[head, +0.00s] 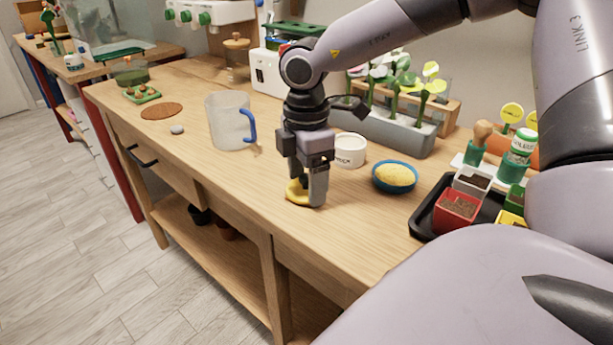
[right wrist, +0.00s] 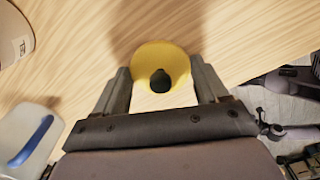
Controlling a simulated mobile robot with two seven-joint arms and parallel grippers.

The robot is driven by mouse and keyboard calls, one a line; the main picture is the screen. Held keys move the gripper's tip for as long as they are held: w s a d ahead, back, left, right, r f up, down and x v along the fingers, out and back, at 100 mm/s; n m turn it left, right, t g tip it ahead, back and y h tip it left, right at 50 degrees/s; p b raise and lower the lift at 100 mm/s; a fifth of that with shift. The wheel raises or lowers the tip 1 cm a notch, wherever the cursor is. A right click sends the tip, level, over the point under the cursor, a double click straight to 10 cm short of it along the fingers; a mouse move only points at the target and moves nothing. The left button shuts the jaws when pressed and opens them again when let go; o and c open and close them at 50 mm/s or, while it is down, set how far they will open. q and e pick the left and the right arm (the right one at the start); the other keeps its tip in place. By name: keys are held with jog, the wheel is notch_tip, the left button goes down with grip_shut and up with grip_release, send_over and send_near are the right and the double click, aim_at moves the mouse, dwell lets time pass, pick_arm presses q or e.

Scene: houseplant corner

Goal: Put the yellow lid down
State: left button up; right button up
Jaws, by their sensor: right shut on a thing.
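The yellow lid (head: 296,190) is a small round disc with a dark knob on top. My right gripper (head: 312,196) is over it near the front edge of the wooden bench, fingers pointing down. My left gripper is not in view.
A clear jug (head: 230,122) with a blue handle stands left of the gripper. A white pot (head: 349,150) and a blue bowl (head: 394,187) of yellow grains are behind and right. A black tray (head: 424,217) with pots is at the right. The bench top (head: 265,185) is clear between jug and gripper.

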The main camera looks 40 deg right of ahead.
aim_at(306, 175)
jog(key=o, duration=1)
notch_tip(306, 175, up, 12)
jog(key=shift+r+p, duration=0.1)
jog(key=shift+p, duration=0.55)
